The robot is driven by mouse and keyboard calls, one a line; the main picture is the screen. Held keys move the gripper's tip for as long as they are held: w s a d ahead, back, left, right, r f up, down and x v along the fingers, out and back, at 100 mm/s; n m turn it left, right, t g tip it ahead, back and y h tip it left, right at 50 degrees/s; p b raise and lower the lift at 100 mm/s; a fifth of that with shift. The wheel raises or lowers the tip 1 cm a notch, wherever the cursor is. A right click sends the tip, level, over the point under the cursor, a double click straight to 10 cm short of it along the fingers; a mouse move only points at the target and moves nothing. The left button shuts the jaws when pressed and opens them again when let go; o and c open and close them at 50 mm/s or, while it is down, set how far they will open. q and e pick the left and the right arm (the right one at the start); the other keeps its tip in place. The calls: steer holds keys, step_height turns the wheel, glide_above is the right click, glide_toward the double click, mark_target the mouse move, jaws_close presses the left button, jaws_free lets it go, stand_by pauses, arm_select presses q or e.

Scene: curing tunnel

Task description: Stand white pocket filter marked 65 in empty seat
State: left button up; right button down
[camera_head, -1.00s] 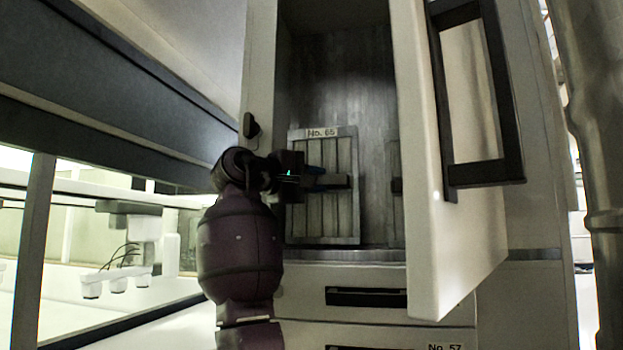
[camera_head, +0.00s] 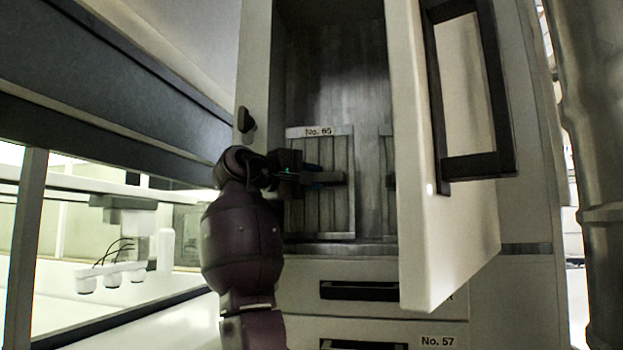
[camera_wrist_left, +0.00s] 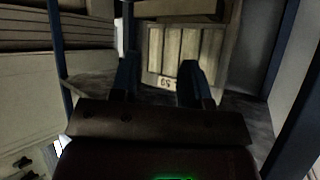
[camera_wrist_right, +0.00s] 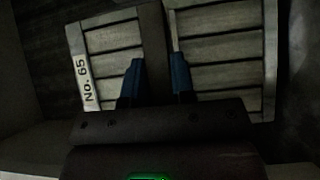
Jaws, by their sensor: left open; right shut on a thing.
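The white pocket filter marked No. 65 (camera_head: 340,218) stands upright inside the open cabinet, its slatted face and top label showing in the head view. My right gripper (camera_head: 325,180) is in front of it. In the right wrist view, the filter (camera_wrist_right: 112,40) fills the picture, and my right gripper (camera_wrist_right: 156,82) is shut on the dark bar across its face. Whether the filter's lower edge touches the cabinet floor, I cannot tell. My left gripper (camera_wrist_left: 158,82) shows only in its wrist view, open and empty, before another pale slatted filter (camera_wrist_left: 185,48) with an upside-down label.
A second slatted filter (camera_head: 386,210) stands to the right in the cabinet, mostly hidden by the open door (camera_head: 445,235). Drawers (camera_head: 300,290) lie below, one labelled No. 57. A long dark-banded housing (camera_head: 100,110) runs along the left.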

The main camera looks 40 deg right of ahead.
steer(key=shift+f, duration=0.35)
stand_by(0.3)
steer(key=c, duration=0.9)
jaws_free()
steer(key=a+b, duration=0.2)
steer(key=a, duration=0.9)
steer(key=shift+f, duration=0.1)
